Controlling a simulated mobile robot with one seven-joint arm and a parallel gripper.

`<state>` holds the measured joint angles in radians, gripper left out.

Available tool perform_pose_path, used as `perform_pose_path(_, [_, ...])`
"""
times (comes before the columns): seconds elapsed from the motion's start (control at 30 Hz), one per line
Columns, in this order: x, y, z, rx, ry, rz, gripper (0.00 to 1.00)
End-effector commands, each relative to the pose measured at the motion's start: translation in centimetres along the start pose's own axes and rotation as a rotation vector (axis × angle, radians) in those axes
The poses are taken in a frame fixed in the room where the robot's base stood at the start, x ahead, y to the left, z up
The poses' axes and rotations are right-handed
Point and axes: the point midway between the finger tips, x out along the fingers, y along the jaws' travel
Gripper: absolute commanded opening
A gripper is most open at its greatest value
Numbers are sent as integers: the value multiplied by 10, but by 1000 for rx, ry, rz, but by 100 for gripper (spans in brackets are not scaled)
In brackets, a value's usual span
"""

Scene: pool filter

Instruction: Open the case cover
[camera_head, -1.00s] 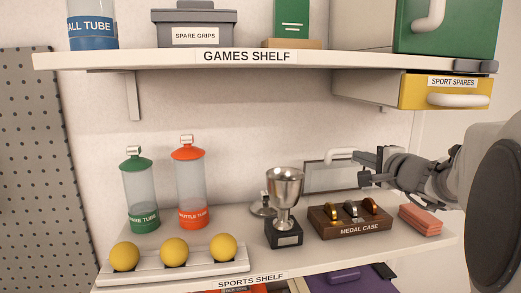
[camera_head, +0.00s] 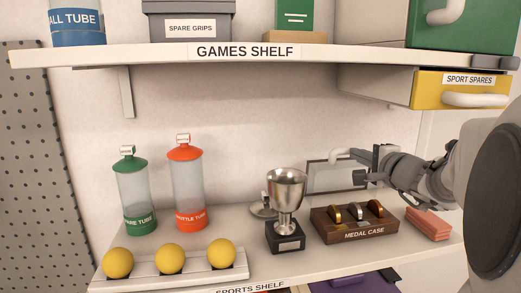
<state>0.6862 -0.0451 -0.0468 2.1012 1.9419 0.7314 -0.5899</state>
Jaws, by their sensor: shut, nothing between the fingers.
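The medal case (camera_head: 364,234) is a brown wooden box on the lower shelf, with several medals standing in its top. Its cover (camera_head: 325,178) is a clear panel with a thin dark frame, standing upright behind the case. A white handle (camera_head: 347,154) sits at the cover's upper edge. The medals are uncovered from above. My gripper (camera_head: 360,177) reaches in from the right, above the back of the case and in front of the cover's right part. It is shut and holds nothing. Whether it touches the cover or handle, I cannot tell.
A silver trophy cup (camera_head: 287,190) stands close left of the case, and pink blocks (camera_head: 428,223) lie to its right. Two tubes (camera_head: 187,190) and a rack of yellow balls (camera_head: 170,259) are farther left. The yellow drawer (camera_head: 467,91) and games shelf (camera_head: 150,53) hang above.

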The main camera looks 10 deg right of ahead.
Motion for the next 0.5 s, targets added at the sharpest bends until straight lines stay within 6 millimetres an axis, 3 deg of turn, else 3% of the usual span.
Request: perform_pose_path(0.5, [26,-10,0,1,-1,179,0])
